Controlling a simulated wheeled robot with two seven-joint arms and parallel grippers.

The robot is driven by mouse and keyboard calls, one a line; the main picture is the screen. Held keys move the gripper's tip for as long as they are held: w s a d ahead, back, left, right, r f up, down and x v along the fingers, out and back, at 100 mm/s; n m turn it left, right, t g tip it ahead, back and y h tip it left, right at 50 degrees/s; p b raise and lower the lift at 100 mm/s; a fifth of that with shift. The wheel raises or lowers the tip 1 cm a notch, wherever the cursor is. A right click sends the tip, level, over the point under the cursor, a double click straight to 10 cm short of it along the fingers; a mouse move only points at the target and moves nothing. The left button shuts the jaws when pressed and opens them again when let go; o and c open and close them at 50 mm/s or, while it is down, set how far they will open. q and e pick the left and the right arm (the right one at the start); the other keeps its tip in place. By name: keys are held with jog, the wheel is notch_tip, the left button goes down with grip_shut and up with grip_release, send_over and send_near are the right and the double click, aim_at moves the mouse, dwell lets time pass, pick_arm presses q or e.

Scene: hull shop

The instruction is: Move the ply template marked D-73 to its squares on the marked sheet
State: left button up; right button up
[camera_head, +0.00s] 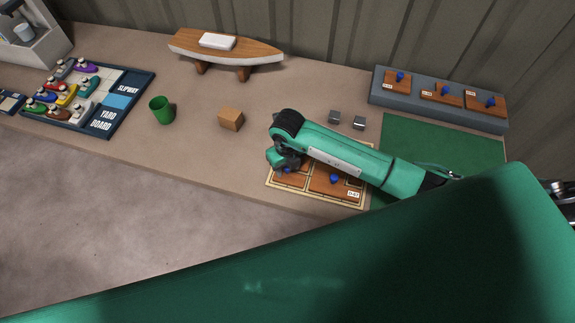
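The marked sheet (360,204), with pale edges, lies at the front of the bench. Brown ply templates with blue knobs lie on it. One template (325,187) has a white label too small to read surely. Another template (292,181) is partly under my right gripper (281,165), its blue knob just by the fingers. The gripper points down there; its fingers are mostly hidden, so I cannot tell if they hold the knob. A grey rack (437,110) at the back right holds three more knobbed templates. I cannot read D-73 on any label. My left gripper is not in view.
A green mat (465,147) lies right of the sheet. A boat model (225,49) and yard board (126,101) are farther off. My green arm fills the foreground.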

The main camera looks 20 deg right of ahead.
jog(key=shift+r, duration=0.45)
notch_tip(320, 180, up, 11)
jog(key=b, duration=0.3)
jog(key=shift+r, duration=0.2)
dwell(0.3)
